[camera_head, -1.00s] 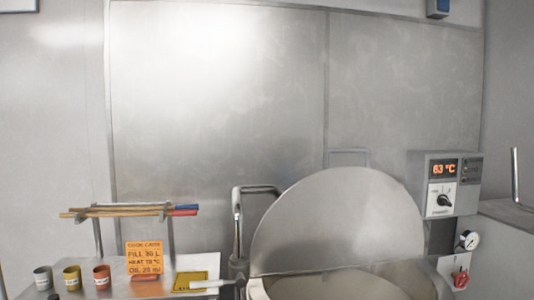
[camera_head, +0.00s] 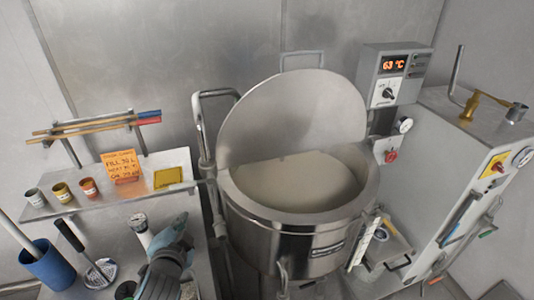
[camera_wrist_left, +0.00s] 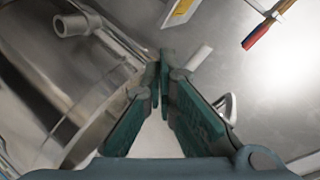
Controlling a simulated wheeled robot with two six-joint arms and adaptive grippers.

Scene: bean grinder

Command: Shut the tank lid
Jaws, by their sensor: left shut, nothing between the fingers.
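The tank (camera_head: 290,240) is a round steel vessel with pale contents inside. Its round grey lid (camera_head: 292,108) stands open, raised nearly upright at the back rim. My left gripper (camera_head: 177,228) is left of the tank, above the front of the side shelf area, apart from the lid. It is shut and empty; its green fingers meet in the left wrist view (camera_wrist_left: 161,65). That view shows a curved steel body with a short round handle (camera_wrist_left: 75,25) on the left. My right gripper is not in view.
A bent pipe (camera_head: 200,130) rises left of the tank. A shelf (camera_head: 110,193) holds small cups and an orange card. A blue container (camera_head: 50,265) is front left. A control box (camera_head: 388,75) reads 63 °C. A steel cabinet (camera_head: 460,150) stands right.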

